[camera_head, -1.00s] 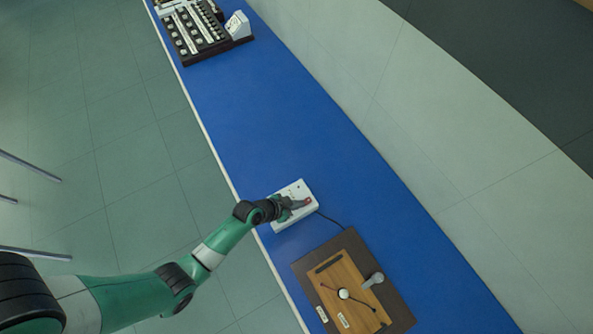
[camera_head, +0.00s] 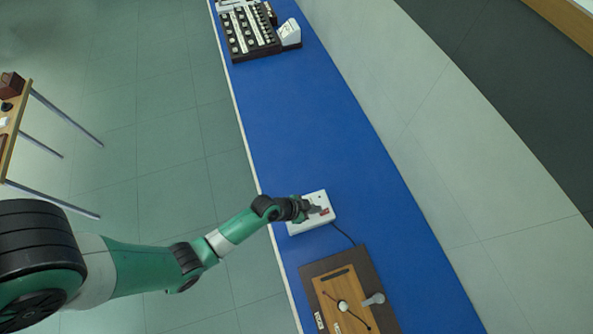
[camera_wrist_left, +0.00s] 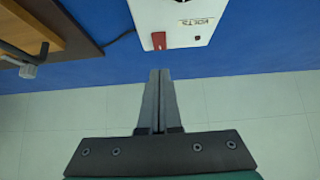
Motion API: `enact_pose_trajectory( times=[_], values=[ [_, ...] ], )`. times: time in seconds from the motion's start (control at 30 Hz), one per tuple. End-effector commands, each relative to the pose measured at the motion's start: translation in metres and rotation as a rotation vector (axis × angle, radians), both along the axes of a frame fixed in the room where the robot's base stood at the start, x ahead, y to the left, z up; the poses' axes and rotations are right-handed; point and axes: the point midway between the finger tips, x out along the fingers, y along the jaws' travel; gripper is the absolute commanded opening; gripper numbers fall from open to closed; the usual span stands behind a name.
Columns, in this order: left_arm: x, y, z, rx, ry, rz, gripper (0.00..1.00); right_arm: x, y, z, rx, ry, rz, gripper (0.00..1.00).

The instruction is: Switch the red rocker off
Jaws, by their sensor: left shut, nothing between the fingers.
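A white box (camera_head: 325,203) stands on the blue bench, with a red rocker (camera_head: 324,211) on it. In the left wrist view the rocker (camera_wrist_left: 159,40) is at the near edge of the box (camera_wrist_left: 172,12), beside a label reading VOLTS (camera_wrist_left: 197,21). Which way the rocker is tipped I cannot tell. My left gripper (camera_head: 317,210) is over the box, close to the rocker, and hides part of the box top. In the left wrist view its fingers (camera_wrist_left: 160,72) are together and empty, pointing toward the rocker, with a gap showing in the picture. My right gripper is not in view.
A wooden board device (camera_head: 342,290) with a knob sits near the box, and a cable (camera_head: 343,235) runs between them. A dark panel with several knobs (camera_head: 250,32) is at the bench's far end. The blue bench (camera_head: 300,120) between is clear.

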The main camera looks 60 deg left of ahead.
Motion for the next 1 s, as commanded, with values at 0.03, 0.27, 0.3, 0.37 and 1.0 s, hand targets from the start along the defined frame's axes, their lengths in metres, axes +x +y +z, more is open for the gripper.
enact_pose_trajectory(
  times=[0.03, 0.27, 0.3, 0.37, 1.0],
  values=[
    [-0.012, 0.003, 0.010, 0.000, 0.001, 0.004, 0.00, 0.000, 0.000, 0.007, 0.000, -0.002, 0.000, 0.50],
    [-0.054, 0.012, 0.041, 0.000, 0.000, 0.005, 0.00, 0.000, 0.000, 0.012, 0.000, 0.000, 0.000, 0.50],
    [-0.060, 0.013, 0.045, 0.000, 0.001, 0.004, 0.00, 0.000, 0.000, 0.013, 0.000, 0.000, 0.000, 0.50],
    [-0.067, 0.015, 0.052, 0.000, 0.001, 0.005, 0.00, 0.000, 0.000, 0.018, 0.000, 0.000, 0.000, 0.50],
    [-0.078, 0.017, 0.059, -0.001, 0.000, 0.001, 0.00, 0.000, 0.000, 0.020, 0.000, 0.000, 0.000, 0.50]
  ],
)
